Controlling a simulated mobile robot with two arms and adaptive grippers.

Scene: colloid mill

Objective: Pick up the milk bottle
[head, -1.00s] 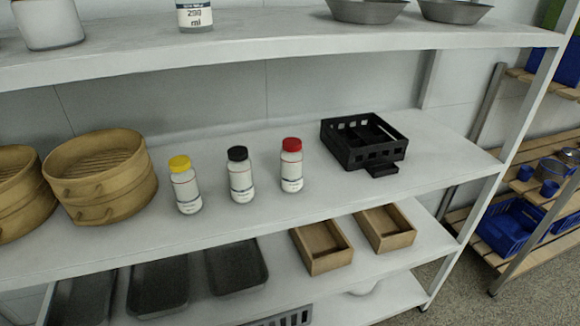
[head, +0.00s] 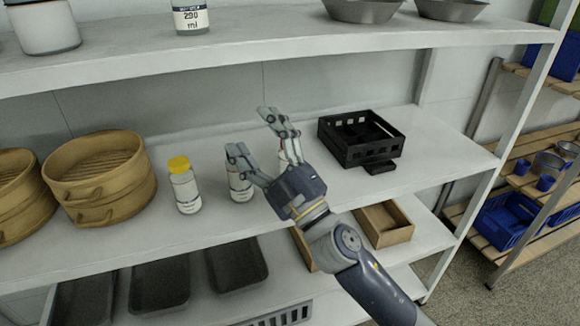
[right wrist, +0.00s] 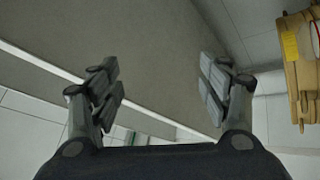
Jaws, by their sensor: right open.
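Three white bottles stand upright on the middle shelf. The yellow-capped bottle (head: 185,187) is fully visible. The middle bottle (head: 240,190) is partly hidden behind my right gripper's fingers, and its cap, black in the earlier view, is covered. The right bottle (head: 283,158) is mostly hidden by the gripper and shows only a bit of red and white. My right gripper (head: 253,132) is open and appears in front of these two bottles, its fingers pointing up and left. In the right wrist view the gap between its fingers (right wrist: 160,85) is empty. I cannot tell which bottle is the milk bottle.
Bamboo steamers (head: 100,180) stand left of the bottles, and a black crate (head: 360,140) stands to the right. The upper shelf (head: 270,50) overhangs the back. Wooden boxes (head: 385,222) and dark trays (head: 237,265) are on the shelf below.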

